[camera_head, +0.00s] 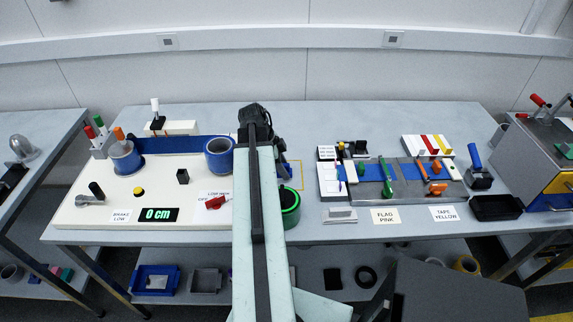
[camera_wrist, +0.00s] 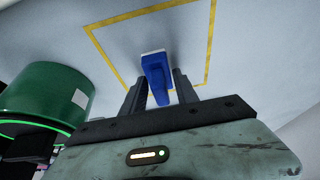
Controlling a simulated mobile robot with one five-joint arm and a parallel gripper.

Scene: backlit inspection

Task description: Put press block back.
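In the wrist view a blue block with a pale end, which looks like the press block (camera_wrist: 157,72), sits between the two dark fingers of my gripper (camera_wrist: 161,84). The fingers lie close along both its sides and appear shut on it. Its pale end points away from my gripper, within a yellow outline (camera_wrist: 131,17) on the grey table. I cannot tell whether the block touches the table.
A green round container (camera_wrist: 45,82) stands close to the left of my gripper; it also shows in the head view (camera_head: 290,213). A white board with blue rolls (camera_head: 75,215) is left of my arm. A tool tray (camera_head: 325,195) lies right, beyond some bare table.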

